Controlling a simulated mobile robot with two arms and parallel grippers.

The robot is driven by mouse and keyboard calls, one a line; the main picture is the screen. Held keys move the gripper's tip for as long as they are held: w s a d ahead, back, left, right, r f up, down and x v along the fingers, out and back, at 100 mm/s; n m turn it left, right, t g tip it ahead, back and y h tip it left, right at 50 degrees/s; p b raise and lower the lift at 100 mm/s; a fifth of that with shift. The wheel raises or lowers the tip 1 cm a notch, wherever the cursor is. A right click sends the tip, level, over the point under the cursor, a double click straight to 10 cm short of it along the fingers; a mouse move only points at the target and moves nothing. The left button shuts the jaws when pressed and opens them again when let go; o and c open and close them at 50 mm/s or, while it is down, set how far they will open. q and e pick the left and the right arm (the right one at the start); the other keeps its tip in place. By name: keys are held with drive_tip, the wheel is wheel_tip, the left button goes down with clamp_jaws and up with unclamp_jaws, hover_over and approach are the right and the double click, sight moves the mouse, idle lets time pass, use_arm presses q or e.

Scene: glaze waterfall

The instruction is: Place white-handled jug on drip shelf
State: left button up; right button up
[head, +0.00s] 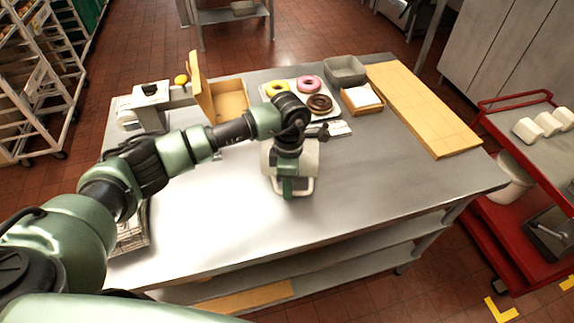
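A pale cream vessel with a white loop at its front, which looks like the white-handled jug (309,160), stands near the middle of the steel table. My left gripper (288,188) points down right at it and covers much of it. Its fingers overlap the jug's near side and white loop, so whether they are shut on it is unclear. I cannot tell for sure which thing is the drip shelf. A white tray (326,113) behind the gripper holds yellow, pink and chocolate ringed doughnuts. My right gripper is not in view.
An open wooden box (231,100) and a grey-white device (151,107) stand at the back left. A grey bin (345,71), a small wooden holder (361,101) and a long wooden board (424,106) lie at the back right. The table's front right is clear. A red cart (487,216) stands right.

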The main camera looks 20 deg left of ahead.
use_arm(q)
clamp_jaws()
idle(1.3)
